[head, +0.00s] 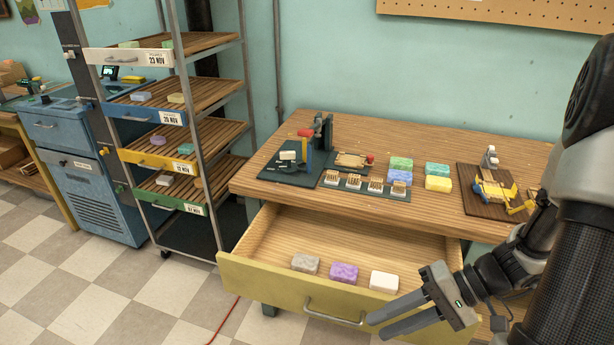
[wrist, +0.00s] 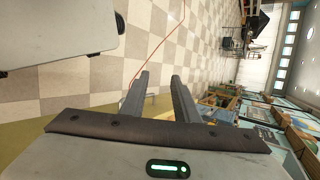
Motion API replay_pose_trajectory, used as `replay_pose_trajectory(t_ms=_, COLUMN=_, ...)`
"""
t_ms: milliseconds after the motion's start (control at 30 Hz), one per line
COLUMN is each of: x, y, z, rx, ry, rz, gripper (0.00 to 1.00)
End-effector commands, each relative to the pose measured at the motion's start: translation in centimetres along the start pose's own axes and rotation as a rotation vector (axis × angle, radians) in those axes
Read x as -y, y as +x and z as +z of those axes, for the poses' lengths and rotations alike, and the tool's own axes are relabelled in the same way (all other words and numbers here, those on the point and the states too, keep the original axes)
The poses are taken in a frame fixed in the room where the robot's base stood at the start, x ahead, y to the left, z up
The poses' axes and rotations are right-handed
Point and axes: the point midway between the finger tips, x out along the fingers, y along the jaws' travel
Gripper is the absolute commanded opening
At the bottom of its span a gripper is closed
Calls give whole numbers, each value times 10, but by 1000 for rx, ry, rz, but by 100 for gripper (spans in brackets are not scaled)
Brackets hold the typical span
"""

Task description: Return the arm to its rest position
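My gripper (head: 376,326) is in front of the open drawer at the lower right of the head view, pointing left, near the drawer's front panel. Its two fingers stand apart with nothing between them. In the wrist view the gripper (wrist: 160,78) also shows an empty gap, with checkered floor behind it. My arm comes in from the right edge of the head view. The drawer (head: 345,236) is pulled out and holds a grey soap (head: 305,263), a purple soap (head: 344,272) and a white soap (head: 384,281) near its front.
A rack (head: 180,120) with labelled shelves and a blue cabinet (head: 95,190) stand at the left. The floor (head: 130,285) in front is clear except for a red cable.

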Motion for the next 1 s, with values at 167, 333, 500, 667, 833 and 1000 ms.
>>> replay_pose_trajectory(t_ms=167, x=53, y=-17, z=9, rx=12, ry=-124, rz=308, gripper=28)
replay_pose_trajectory(t_ms=333, x=102, y=-36, z=19, rx=-92, ry=-246, rz=553, gripper=28)
replay_pose_trajectory(t_ms=500, x=136, y=-60, z=35, rx=-254, ry=-335, rz=712, gripper=28)
replay_pose_trajectory(t_ms=667, x=151, y=-79, z=50, rx=-385, ry=-375, rz=791, gripper=28)
replay_pose_trajectory(t_ms=833, x=160, y=-98, z=63, rx=-510, ry=-401, rz=843, gripper=28)
replay_pose_trajectory(t_ms=1000, x=181, y=-123, z=75, rx=-595, ry=-412, rz=869, gripper=28)
